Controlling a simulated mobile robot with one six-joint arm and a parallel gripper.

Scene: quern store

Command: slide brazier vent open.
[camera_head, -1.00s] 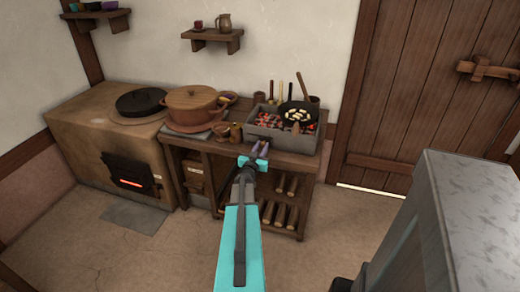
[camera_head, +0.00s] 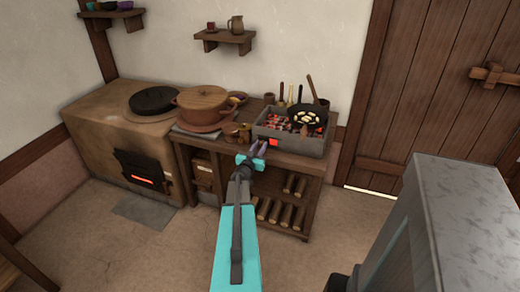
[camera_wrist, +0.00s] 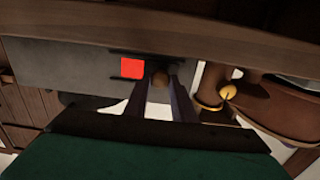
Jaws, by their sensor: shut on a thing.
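The brazier (camera_head: 308,147) is a grey stone-like box of glowing coals on the wooden bench, seen in the head view. In its front wall a red glowing vent opening (camera_head: 273,143) shows just right of my gripper (camera_head: 260,148). In the wrist view the red opening (camera_wrist: 132,68) lies left of a small brown knob (camera_wrist: 159,78), in the grey brazier wall (camera_wrist: 70,68) between dark rails. My gripper (camera_wrist: 158,95) is shut on this knob, one finger on each side. The vent's sliding plate behind the knob is mostly hidden.
A black pan (camera_head: 307,115) with pale pieces stands on the brazier. Left of it on the bench are a small brown jug (camera_head: 244,133) and a big lidded pot (camera_head: 202,104). Firewood (camera_head: 275,210) lies on the lower shelf. The floor in front is clear.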

